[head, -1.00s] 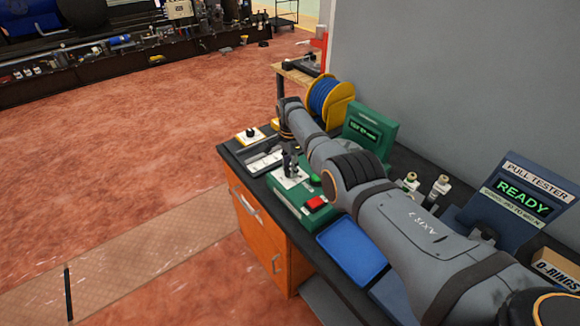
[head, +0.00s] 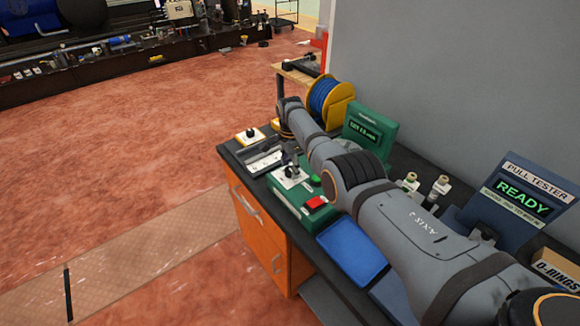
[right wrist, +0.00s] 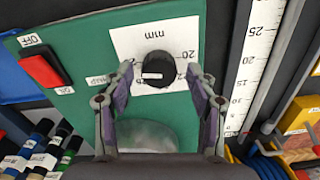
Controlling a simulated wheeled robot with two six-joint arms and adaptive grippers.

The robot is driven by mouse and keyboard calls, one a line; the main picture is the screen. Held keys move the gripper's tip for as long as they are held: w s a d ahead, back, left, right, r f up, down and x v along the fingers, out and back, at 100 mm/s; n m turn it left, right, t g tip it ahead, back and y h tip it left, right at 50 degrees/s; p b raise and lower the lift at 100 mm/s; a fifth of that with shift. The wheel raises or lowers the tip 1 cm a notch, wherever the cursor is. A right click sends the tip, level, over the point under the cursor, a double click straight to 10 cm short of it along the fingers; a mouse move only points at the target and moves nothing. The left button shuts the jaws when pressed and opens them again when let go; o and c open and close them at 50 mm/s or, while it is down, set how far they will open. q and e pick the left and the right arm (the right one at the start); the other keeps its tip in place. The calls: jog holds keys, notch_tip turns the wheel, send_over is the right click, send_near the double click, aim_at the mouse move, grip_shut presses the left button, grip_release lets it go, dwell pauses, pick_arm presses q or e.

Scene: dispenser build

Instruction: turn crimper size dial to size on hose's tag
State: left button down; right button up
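The green crimper (head: 293,207) sits on the black bench top, with a red switch and a green button on its top. Its size dial is a black knob (right wrist: 160,68) on a white plate printed with "mm" and numbers such as 20; its white mark points left in the right wrist view. My right gripper (right wrist: 160,72) is open, its fingers either side of the dial with small gaps. In the head view the right gripper (head: 289,158) hangs over the dial plate. A green display (head: 366,130) shows small text I cannot read surely. I see no hose tag. My left gripper is out of view.
A blue tray (head: 351,250) lies beside the crimper. A yellow reel with blue hose (head: 331,101) stands behind my arm. The pull tester (head: 512,205) reads READY at right. A ruler strip (right wrist: 250,65) and small bins (right wrist: 295,130) lie close to the gripper.

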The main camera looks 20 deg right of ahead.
aim_at(290, 169)
notch_tip(290, 169, up, 12)
dwell(0.6)
